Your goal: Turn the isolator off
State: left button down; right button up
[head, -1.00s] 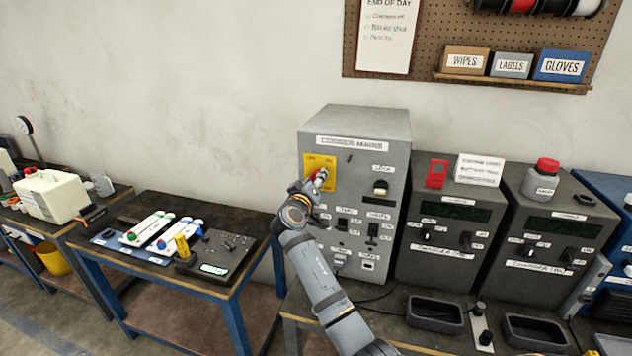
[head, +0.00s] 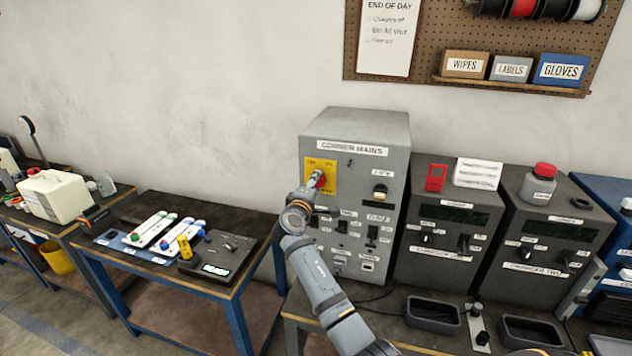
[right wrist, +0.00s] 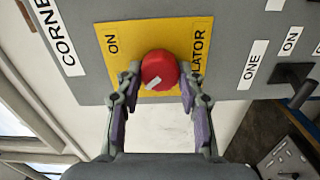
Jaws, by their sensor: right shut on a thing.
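The isolator is a red round knob (right wrist: 159,69) on a yellow plate (right wrist: 110,62). The plate (head: 331,172) is at the upper left of the front of the grey "Corner Mains" cabinet (head: 362,127). My right gripper (head: 317,183) reaches up to the knob from below. In the right wrist view its two fingers (right wrist: 159,88) are on either side of the knob, shut on it. A white mark on the knob's rim lies at the lower left in that view. "ON" and part of "isolator" are readable on the plate. My left gripper is not in view.
Below the knob, the cabinet has smaller switches and a lever (head: 373,233). Two dark charger units (head: 455,178) stand to its right, with a red-capped bottle (head: 538,184) on one. A bench (head: 150,205) with strips and a device is at the left.

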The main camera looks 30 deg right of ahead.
jog(key=shift+n, duration=0.5)
jog(key=o, duration=1.2)
jog(key=shift+a, duration=0.1)
jog(key=v, duration=0.7)
jog(key=shift+s+a, duration=0.1)
jog(key=shift+s, duration=0.1)
